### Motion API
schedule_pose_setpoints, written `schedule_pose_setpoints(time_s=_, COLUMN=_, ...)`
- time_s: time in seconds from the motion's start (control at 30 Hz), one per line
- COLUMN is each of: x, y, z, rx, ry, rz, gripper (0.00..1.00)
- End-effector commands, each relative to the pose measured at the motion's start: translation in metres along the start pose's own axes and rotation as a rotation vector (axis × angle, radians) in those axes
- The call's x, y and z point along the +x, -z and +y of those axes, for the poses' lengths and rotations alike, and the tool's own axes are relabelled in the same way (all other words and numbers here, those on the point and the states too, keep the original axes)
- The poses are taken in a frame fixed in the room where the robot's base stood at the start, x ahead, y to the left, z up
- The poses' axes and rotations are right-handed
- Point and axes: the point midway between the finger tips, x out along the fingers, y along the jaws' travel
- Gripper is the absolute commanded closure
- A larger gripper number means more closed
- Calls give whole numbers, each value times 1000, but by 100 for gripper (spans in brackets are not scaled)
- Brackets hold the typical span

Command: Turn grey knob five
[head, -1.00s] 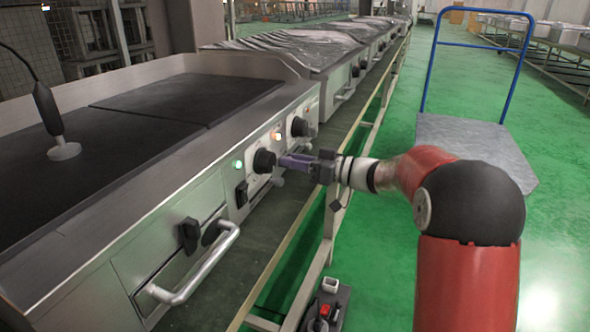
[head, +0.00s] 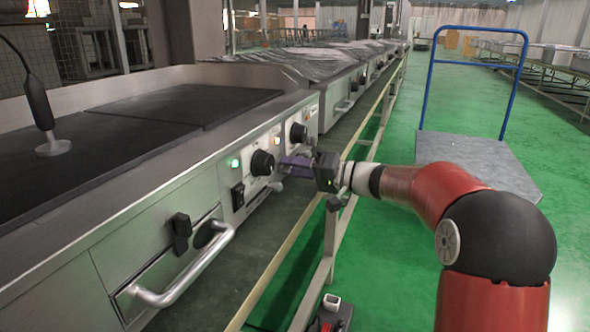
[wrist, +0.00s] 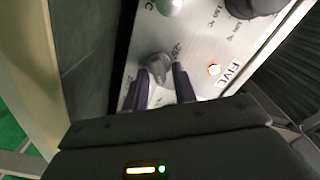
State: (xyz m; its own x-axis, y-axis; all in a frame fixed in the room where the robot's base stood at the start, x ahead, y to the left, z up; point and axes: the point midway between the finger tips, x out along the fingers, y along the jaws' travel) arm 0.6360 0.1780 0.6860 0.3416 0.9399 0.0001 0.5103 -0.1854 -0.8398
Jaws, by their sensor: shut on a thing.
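Grey knob five (wrist: 158,66) sits on the metal panel beside the label "FIVE" in the wrist view. My gripper (wrist: 160,84) has its two purple fingers on either side of this knob, shut on it. In the head view my gripper (head: 291,162) reaches to the panel front from the right, and its fingers hide the knob there.
Black knobs (head: 262,163) (head: 298,132) and another grey knob (head: 277,186) are close by on the panel. A drawer handle (head: 190,272) juts out at left. A blue-handled cart (head: 465,150) stands behind my arm.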

Motion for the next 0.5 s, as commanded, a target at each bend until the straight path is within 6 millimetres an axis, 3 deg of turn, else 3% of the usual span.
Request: schedule_pose_setpoints(time_s=0.5, x=0, y=-1, z=2, rx=68, ry=-1, rz=-2, gripper=96)
